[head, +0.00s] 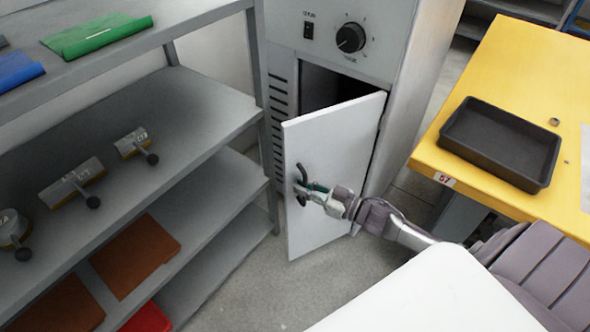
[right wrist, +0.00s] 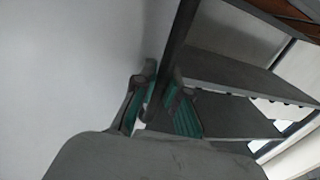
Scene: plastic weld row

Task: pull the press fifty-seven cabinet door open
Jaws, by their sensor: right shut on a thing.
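The grey press cabinet (head: 385,55) stands at the top middle of the head view. Its light door (head: 335,150) is swung partly open, hinged on the right, with a dark gap into the cabinet (head: 325,85). The dark curved handle (head: 301,172) is near the door's left edge. My right gripper (head: 306,190) is shut on this handle. In the right wrist view, the green-padded fingers (right wrist: 158,98) close around the handle, with the door's pale face (right wrist: 70,65) on the left. My left gripper is not in view.
A grey shelf rack (head: 190,105) with tools and folders stands left, close to the door's free edge. A yellow table (head: 525,70) marked 57 holds a black tray (head: 500,143) on the right. Bare floor (head: 300,285) lies below the door.

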